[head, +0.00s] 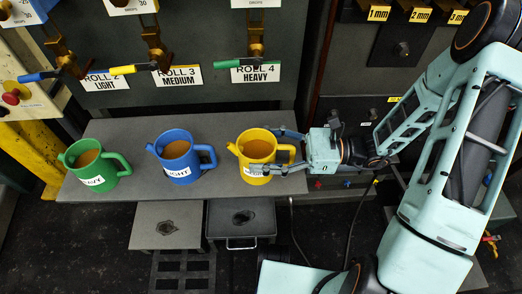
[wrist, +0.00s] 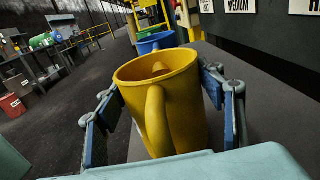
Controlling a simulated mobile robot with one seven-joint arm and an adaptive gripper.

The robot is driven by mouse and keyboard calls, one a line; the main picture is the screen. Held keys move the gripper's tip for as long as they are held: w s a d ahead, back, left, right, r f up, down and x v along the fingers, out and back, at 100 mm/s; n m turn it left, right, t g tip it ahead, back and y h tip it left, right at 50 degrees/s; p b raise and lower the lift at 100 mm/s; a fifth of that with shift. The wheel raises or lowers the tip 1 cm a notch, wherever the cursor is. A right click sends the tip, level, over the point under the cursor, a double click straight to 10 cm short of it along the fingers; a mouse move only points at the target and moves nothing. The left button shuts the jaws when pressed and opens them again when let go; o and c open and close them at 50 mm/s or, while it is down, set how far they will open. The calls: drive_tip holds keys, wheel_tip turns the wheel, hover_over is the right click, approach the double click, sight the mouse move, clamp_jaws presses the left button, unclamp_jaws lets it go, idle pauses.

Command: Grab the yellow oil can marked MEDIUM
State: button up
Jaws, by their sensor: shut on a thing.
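The yellow oil can (head: 257,149) stands upright at the right part of the grey shelf (head: 218,128). A white label is on its front, partly covered by a finger, so I cannot read all of it. My gripper (head: 270,152) reaches in from the right, with its fingers on both sides of the can, shut on it. In the wrist view the yellow can (wrist: 170,95) fills the middle, its handle facing me, between the two blue-padded fingers (wrist: 165,120).
A blue can (head: 176,160) and a green can (head: 92,166), both with white labels, stand to the left on the shelf. Behind is a dark panel with levers and the ROLL 3 MEDIUM sign (head: 177,76). Two grey boxes (head: 168,226) sit below the shelf.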

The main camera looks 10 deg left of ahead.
drive_tip(key=shift+r, duration=0.2)
drive_tip(key=s+d+r+p, duration=0.2)
drive_tip(key=s+r+p, duration=1)
drive_tip(key=s+p, duration=0.1)
drive_tip(key=shift+r, duration=0.3)
idle(0.7)
drive_tip(key=shift+s+d+p, duration=0.1)
drive_tip(key=shift+s+p, duration=0.2)
drive_tip(key=shift+p, duration=0.1)
drive_tip(key=shift+w, duration=0.1)
